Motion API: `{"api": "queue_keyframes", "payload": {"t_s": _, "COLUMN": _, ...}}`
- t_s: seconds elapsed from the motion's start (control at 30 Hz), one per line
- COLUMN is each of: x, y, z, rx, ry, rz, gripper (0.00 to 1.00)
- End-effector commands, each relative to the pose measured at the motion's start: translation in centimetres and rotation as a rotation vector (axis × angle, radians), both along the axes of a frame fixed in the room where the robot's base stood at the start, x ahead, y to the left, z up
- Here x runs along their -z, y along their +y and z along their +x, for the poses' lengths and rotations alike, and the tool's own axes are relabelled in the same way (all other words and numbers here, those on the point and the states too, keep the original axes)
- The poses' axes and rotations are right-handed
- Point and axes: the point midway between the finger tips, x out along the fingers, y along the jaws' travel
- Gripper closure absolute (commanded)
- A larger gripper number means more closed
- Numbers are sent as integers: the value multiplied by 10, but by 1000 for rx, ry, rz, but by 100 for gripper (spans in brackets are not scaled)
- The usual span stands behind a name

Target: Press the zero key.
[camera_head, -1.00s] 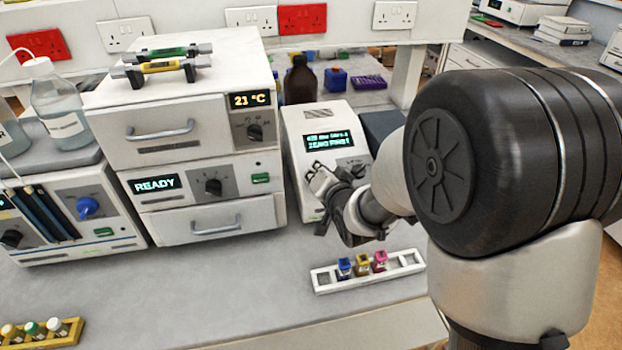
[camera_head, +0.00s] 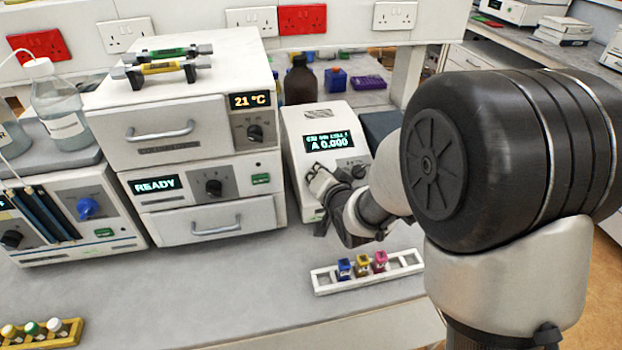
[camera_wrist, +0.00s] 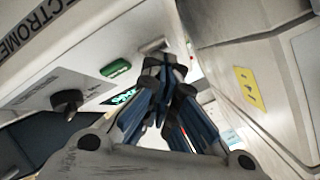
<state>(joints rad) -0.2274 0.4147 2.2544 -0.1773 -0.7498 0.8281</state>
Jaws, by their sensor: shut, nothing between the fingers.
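The white photometer (camera_head: 301,133) stands on the bench right of the oven stack. Its lit display (camera_head: 329,141) reads "A 0.000", under a smaller line too small to read surely. My gripper (camera_head: 319,178) is shut and empty, with its fingertips at the photometer's front panel below the display. In the wrist view, my closed fingers (camera_wrist: 167,65) reach toward a pale key (camera_wrist: 152,46) beside a green switch (camera_wrist: 116,68). I cannot tell whether the tips touch the key. The key is hidden by my gripper in the head view.
A white rack (camera_head: 330,286) with blue, yellow and pink-capped cuvettes lies in front of my gripper. The oven stack (camera_head: 205,130) is close on the left. A black knob (camera_wrist: 68,101) juts from the photometer panel. A brown bottle (camera_head: 300,82) stands behind.

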Motion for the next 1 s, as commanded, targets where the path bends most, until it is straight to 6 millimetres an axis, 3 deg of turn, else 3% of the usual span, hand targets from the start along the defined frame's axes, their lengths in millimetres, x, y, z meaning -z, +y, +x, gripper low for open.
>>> {"api": "queue_keyframes", "payload": {"t_s": 0.2, "x": -11, "y": -1, "z": -4, "rx": 0, "ry": 0, "rz": 0, "gripper": 100}}
{"api": "queue_keyframes", "payload": {"t_s": 0.63, "x": -15, "y": -2, "z": -6, "rx": 0, "ry": 0, "rz": 0, "gripper": 100}}
{"api": "queue_keyframes", "payload": {"t_s": 1.0, "x": -48, "y": -6, "z": -19, "rx": 0, "ry": -1, "rz": 1, "gripper": 100}}
